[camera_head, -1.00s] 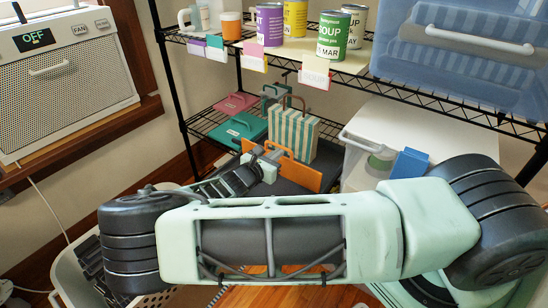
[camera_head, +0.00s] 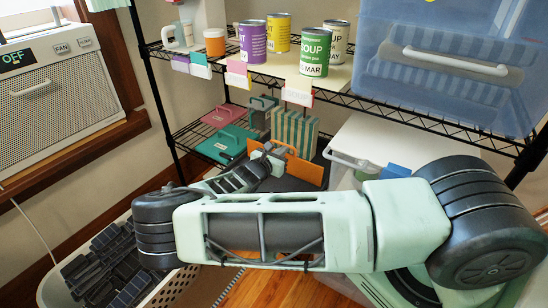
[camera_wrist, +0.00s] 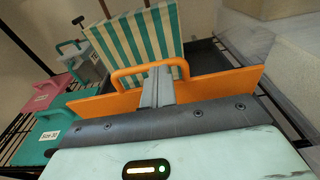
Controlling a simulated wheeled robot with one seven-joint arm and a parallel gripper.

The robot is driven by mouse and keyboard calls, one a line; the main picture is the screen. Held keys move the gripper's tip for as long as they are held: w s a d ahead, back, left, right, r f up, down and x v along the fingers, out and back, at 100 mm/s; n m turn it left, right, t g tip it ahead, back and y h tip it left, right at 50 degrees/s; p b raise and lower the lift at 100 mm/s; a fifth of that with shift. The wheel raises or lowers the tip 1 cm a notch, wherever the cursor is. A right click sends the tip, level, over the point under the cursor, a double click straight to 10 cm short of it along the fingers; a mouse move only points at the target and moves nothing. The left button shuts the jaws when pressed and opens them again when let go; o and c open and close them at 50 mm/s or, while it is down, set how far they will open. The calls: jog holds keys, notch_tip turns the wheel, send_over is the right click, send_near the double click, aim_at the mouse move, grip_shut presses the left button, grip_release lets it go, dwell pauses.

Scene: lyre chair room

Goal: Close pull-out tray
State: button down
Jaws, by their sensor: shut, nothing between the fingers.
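The pull-out tray is dark, with an orange front panel (camera_head: 306,170) and an orange loop handle, on the lower wire shelf. The panel also shows in the wrist view (camera_wrist: 215,88), with the dark tray behind it. A green-and-white striped box (camera_head: 293,130) stands upright in the tray. My gripper (camera_head: 268,152) is shut and empty, with its fingers at the panel beside the handle. In the wrist view my gripper's fingertips (camera_wrist: 160,78) overlap the handle loop (camera_wrist: 122,74); exact contact cannot be told. My arm hides part of the tray front.
Teal (camera_head: 228,144) and pink (camera_head: 223,115) handled boxes sit left of the tray. A white-lidded bin (camera_head: 405,140) stands at right. Cans (camera_head: 314,50) and a blue bin (camera_head: 450,75) are on the shelf above. A basket (camera_head: 165,290) stands at lower left.

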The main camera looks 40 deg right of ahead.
aim_at(302, 131)
jog(key=x, duration=0.4)
jog(key=r+x, duration=0.1)
jog(key=x, duration=0.9)
jog(key=shift+w+d+r, duration=0.15)
jog(key=shift+d+r, duration=0.05)
jog(key=shift+r, duration=0.1)
jog(key=shift+d+r, duration=0.1)
jog(key=shift+d, duration=0.05)
